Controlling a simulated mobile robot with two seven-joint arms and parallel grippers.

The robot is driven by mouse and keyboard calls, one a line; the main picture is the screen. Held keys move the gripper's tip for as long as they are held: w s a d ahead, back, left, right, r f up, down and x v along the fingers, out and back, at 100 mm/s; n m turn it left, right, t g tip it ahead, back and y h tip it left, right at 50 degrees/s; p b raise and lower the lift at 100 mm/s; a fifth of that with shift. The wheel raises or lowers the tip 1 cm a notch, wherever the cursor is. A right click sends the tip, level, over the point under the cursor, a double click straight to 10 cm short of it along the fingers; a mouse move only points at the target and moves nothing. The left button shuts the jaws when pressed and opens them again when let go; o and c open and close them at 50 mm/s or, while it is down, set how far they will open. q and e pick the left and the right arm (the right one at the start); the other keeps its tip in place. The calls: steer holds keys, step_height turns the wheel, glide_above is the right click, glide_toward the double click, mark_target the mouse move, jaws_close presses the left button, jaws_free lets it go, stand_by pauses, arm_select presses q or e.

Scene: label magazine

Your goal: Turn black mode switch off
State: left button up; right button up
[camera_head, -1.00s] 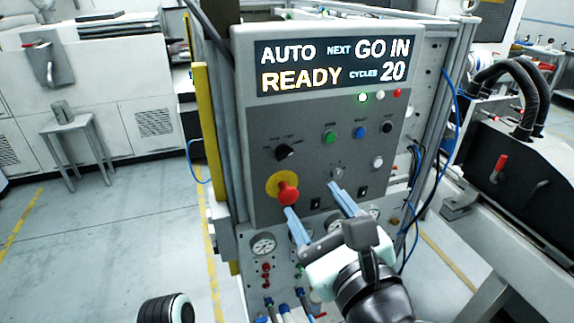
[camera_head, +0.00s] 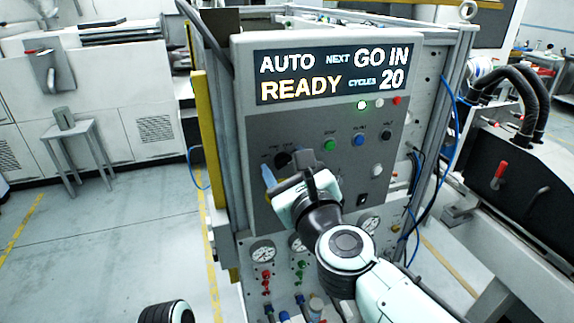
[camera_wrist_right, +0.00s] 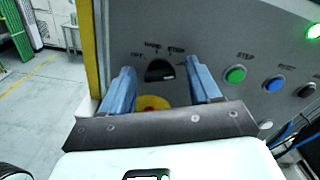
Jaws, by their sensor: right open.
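The black mode switch (camera_head: 283,158) is a round knob on the grey control panel (camera_head: 400,160), below the display. It also shows in the wrist view (camera_wrist_right: 160,72), with OFF, HAND and STEP labels around its top. Which label it points to I cannot tell. My right gripper (camera_head: 280,172) is open in front of the panel, just below the switch in the head view. In the wrist view its two blue fingers (camera_wrist_right: 159,78) stand left and right of the switch, apart from it. Contact with the panel cannot be told. My left gripper is out of view.
The display (camera_head: 333,74) reads AUTO, READY, GO IN, 20. Green (camera_head: 330,145) and blue (camera_head: 359,140) buttons sit right of the switch. The red-and-yellow emergency stop (camera_wrist_right: 152,103) is partly hidden below it. Gauges (camera_head: 262,251) and hoses are lower down.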

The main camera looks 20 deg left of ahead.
steer(key=c, duration=1)
steer(key=shift+c, duration=0.2)
